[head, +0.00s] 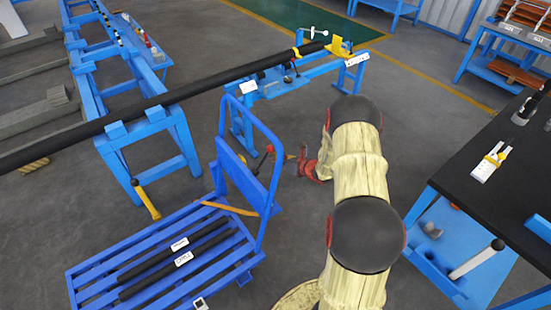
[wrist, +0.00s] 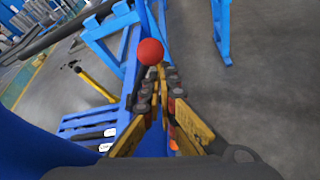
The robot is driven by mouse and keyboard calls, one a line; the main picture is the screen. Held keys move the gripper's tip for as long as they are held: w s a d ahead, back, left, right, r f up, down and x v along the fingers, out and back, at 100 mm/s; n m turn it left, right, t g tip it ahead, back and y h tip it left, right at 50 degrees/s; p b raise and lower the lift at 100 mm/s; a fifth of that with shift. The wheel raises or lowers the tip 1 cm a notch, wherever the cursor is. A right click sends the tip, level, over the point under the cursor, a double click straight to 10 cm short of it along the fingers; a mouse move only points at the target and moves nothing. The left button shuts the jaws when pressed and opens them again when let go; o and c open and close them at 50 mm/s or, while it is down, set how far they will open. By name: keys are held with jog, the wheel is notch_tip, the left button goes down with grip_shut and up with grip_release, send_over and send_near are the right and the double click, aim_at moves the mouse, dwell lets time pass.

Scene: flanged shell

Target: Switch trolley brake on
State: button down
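A blue trolley (head: 160,262) with a slatted deck and a tubular push handle stands at the lower middle of the head view. Its brake lever has a red ball knob (head: 270,148) on a dark stem beside the handle end. My gripper (head: 288,156) is just right of the knob in the head view. In the wrist view the red ball knob (wrist: 150,52) shows at the tips of my gripper (wrist: 158,82). The fingers lean toward each other with a narrow gap between their tips. I cannot tell whether they touch the knob. The lever's lower end is hidden.
Dark bars (head: 175,258) with white tags lie on the trolley deck. A long black pipe (head: 190,92) rests on blue stands behind it. A black-topped table (head: 480,205) is at the right. Grey floor is open behind my arm.

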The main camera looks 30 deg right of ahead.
dwell(0.3)
notch_tip(320, 180, down, 5)
jog(key=d+b, duration=0.2)
jog(key=b, duration=0.1)
jog(key=s+a+r+p, duration=0.1)
jog(key=s+r+p, duration=0.2)
jog(key=s, duration=0.6)
notch_tip(320, 180, up, 2)
jog(key=shift+s+a+r, duration=0.15)
jog(key=shift+s+a, duration=0.1)
jog(key=shift+a, duration=0.15)
